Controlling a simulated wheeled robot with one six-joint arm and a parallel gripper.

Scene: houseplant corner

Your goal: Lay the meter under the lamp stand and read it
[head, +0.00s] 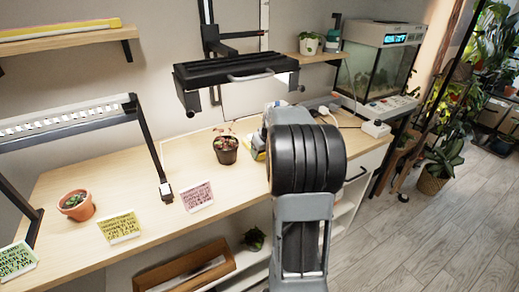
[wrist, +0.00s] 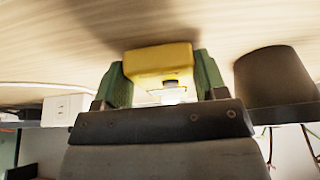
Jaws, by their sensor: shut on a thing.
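The yellow meter (wrist: 160,62) is in my gripper (wrist: 163,78), between its two green fingers in the wrist view. It is close to the wooden bench top; I cannot tell whether it touches. Its face is not readable. In the head view, my arm hides most of the gripper, and only a bit of the yellow meter (head: 259,154) shows, right of the dark pot. The lamp stand (head: 65,122) with a pale light bar and black legs is on the left part of the bench, well left of my gripper.
A dark pot with a plant (head: 226,150) stands just left of my gripper. A pink card (head: 196,195), a yellow card (head: 119,227) and a terracotta pot (head: 76,205) are farther left. A black fixture (head: 235,72) hangs above the bench. Bare bench (head: 130,170) lies between.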

